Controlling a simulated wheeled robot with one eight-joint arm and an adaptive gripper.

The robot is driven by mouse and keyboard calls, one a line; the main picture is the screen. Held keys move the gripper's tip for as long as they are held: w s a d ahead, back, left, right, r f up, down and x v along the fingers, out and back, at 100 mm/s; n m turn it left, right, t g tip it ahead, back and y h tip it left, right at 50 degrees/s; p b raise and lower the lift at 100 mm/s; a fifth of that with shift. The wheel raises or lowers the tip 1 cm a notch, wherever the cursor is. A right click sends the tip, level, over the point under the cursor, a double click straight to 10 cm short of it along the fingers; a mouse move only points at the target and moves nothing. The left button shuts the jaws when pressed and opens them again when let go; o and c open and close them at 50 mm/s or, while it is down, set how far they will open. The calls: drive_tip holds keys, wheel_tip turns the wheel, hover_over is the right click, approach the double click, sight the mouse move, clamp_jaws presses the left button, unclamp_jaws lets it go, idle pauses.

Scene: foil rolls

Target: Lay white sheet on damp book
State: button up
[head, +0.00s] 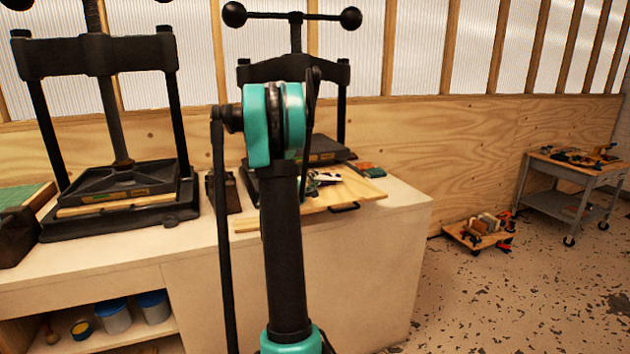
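I cannot make out a white sheet or a damp book with certainty. A small white piece (326,177) shows among dark items on a wooden tray (352,190), partly hidden behind my arm; I cannot tell what it is. The left black press (110,180) has a thin flat stack with pale wooden edges (118,202) under its plate. The right press (300,70) is partly covered by my arm, and a flat layer shows at its plate. My teal and black arm stands upright in the middle. I cannot make out my gripper.
The presses stand on a long pale bench (385,225) with blue-lidded tubs (115,315) on a shelf below. A green-topped item (25,195) lies at its left end. A low wooden dolly (478,235) and a grey cart (575,175) stand right. The speckled floor between is clear.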

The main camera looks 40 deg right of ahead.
drive_tip(key=shift+a+f, duration=0.1)
drive_tip(key=shift+f, duration=0.2)
drive_tip(key=shift+w+r, duration=0.2)
drive_tip(key=shift+r, duration=0.2)
drive_tip(key=v, duration=1.1)
drive_tip(key=shift+s+a+r, duration=0.1)
drive_tip(key=shift+s+a, duration=0.2)
